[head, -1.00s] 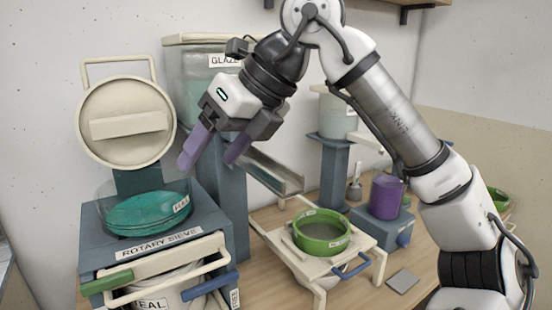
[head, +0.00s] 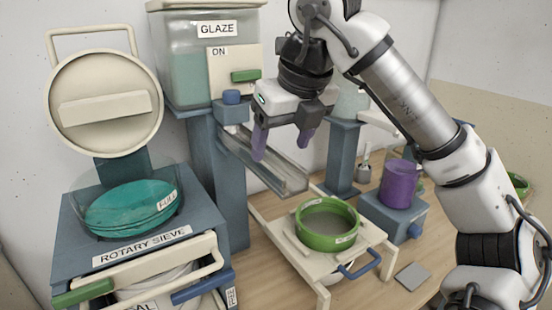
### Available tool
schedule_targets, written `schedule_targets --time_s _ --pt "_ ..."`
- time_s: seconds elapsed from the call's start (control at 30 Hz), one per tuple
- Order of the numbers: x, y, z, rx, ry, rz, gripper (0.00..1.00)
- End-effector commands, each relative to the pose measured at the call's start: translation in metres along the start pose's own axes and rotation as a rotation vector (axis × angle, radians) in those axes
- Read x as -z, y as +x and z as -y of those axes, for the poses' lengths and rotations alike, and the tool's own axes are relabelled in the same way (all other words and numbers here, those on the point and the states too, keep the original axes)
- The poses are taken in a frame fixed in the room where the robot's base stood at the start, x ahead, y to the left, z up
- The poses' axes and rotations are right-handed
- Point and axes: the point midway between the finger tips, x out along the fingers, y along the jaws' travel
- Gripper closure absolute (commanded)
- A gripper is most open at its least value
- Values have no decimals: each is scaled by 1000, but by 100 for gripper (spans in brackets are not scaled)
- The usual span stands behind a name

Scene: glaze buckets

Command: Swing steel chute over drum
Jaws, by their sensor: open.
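The steel chute (head: 272,176) is a grey open trough below the glaze tank's outlet. It slopes down to the right, its lower end near the green ring sieve and away from the rotary sieve. The clear round drum (head: 133,203) of the rotary sieve stands at left, holding teal material and a label reading FULL. Its round cream lid (head: 105,125) is raised behind it. My gripper (head: 282,146) is open, with purple fingers pointing down. In the picture the fingers are over the upper part of the chute; I cannot tell whether they touch it. Nothing shows between them.
The glaze tank (head: 186,75) stands on a blue column (head: 218,190) behind the chute. The green ring sieve (head: 327,224) sits on a cream stand at right. A purple cup (head: 397,184) stands on a blue unit (head: 395,216) farther right. Handles stick out at the rotary sieve's front.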

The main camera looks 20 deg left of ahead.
Motion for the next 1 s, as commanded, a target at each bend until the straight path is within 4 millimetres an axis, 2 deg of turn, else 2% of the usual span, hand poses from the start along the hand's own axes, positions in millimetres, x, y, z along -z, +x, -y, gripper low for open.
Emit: schedule_targets --time_s 0.1,0.3,0.7,1.0 --pt "0 22 0 -3 -1 -2 31" --pt "0 47 0 -2 0 -1 31" --pt "0 56 0 -1 0 0 31" --pt "0 55 0 0 0 0 69"
